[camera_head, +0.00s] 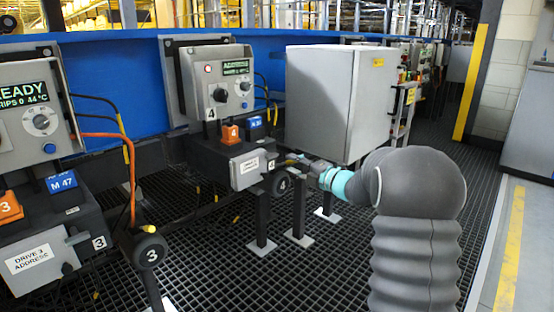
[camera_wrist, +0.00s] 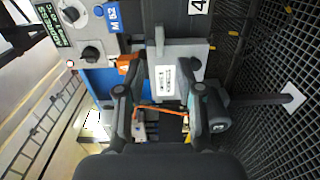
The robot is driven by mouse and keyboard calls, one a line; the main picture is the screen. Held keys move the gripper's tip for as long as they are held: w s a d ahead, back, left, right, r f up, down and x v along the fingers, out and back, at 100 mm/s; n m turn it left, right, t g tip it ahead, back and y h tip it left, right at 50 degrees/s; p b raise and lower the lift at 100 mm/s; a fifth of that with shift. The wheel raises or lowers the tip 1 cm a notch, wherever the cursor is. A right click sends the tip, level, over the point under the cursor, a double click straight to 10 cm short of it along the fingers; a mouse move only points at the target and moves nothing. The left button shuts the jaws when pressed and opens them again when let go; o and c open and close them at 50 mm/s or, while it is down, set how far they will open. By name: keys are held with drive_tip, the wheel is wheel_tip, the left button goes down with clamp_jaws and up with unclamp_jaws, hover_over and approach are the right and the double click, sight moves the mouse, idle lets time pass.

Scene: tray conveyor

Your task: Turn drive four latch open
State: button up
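The drive four unit shows in the head view with a grey address box (camera_head: 248,169), an orange "4" tag (camera_head: 230,134) and a screen panel (camera_head: 220,80) above. My gripper (camera_head: 300,165) is just right of this box, behind a teal band on my arm; its fingertips are small there. In the wrist view my gripper (camera_wrist: 160,95) is open, one finger on each side, with the address box (camera_wrist: 190,65) and its white label beyond and between the fingers. Nothing is clearly held. I cannot pick out the latch itself with certainty.
A black round "4" knob (camera_head: 281,183) stands close below my gripper; a "4" knob also shows in the wrist view (camera_wrist: 216,126). An orange cable (camera_wrist: 160,109) crosses near the fingers. A large grey cabinet (camera_head: 320,100) stands behind. The drive three unit (camera_head: 35,260) is at left.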

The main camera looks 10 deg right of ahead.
sight(274, 157)
drive_tip(key=x, duration=0.7)
drive_tip(key=shift+w+a, duration=0.15)
clamp_jaws()
